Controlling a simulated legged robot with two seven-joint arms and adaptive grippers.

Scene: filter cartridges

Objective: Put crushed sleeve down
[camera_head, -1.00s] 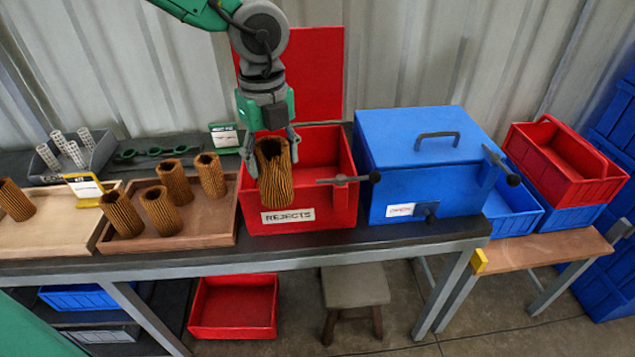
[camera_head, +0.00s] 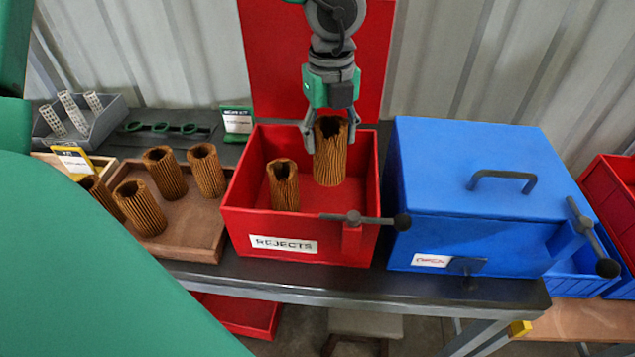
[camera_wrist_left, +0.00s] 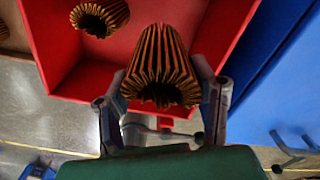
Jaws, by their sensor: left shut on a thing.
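My left gripper (camera_head: 330,134) is shut on a brown pleated sleeve (camera_head: 331,160) with an uneven, dented-looking rim. It holds the sleeve roughly upright inside the red REJECTS bin (camera_head: 300,258), towards the back right. I cannot tell whether its lower end touches the bin floor. A second brown sleeve (camera_head: 284,187) with a ragged rim stands in the bin to the left, apart from the held one. In the left wrist view the held sleeve (camera_wrist_left: 162,68) sits between both fingers (camera_wrist_left: 162,100), with the other sleeve (camera_wrist_left: 100,16) at upper left. My right gripper is not in view.
A wooden tray (camera_head: 185,243) with several brown sleeves stands left of the bin. A closed blue box (camera_head: 470,190) with a handle stands close on the right. A clamp lever (camera_head: 365,220) sticks out at the bin's front. The bin's red lid (camera_head: 290,60) stands raised behind.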

